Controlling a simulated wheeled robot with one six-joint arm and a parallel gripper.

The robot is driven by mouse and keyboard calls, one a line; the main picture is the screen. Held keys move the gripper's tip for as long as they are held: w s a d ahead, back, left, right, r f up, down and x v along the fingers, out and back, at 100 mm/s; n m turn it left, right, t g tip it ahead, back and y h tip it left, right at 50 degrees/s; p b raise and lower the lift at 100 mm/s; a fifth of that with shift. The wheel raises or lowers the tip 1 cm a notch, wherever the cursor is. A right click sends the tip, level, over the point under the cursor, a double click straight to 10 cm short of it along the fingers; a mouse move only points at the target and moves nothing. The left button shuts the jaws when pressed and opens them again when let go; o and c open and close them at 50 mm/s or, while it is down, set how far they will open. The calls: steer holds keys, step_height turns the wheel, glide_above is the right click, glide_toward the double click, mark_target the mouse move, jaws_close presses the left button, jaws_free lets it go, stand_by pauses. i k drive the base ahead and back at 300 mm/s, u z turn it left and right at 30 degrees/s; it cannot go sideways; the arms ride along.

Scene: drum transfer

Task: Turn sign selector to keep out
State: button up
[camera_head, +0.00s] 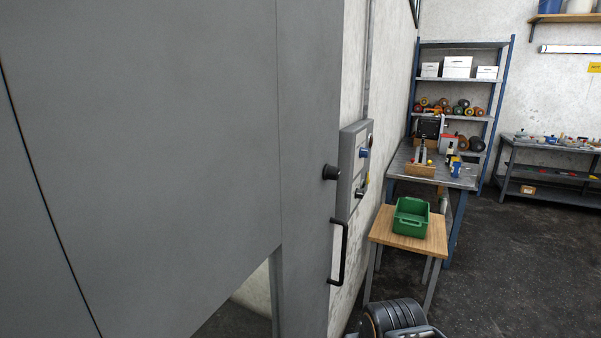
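A grey control box (346,170) is fixed to the pale wall, seen at a steep angle just past the edge of a large grey panel. On it are a blue knob (363,153), a small red part near the top right edge, and a dark knob or lever (360,193) low down. A bit of yellow shows beside the lower part. The controls are small and seen from the side, so I cannot tell which one is the sign selector, where it points or read any labels.
The grey panel (150,150) fills the left, with a black knob (330,172) and black handle (338,252). A wooden table (383,226) with a green bin (411,217) stands along the wall. Floor at right is clear.

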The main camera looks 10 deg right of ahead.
mark_target(363, 152)
steer(key=u, duration=0.1)
steer(key=k, duration=0.4)
steer(key=z, duration=0.95)
steer(key=i, duration=1.5)
steer(key=u, duration=0.5)
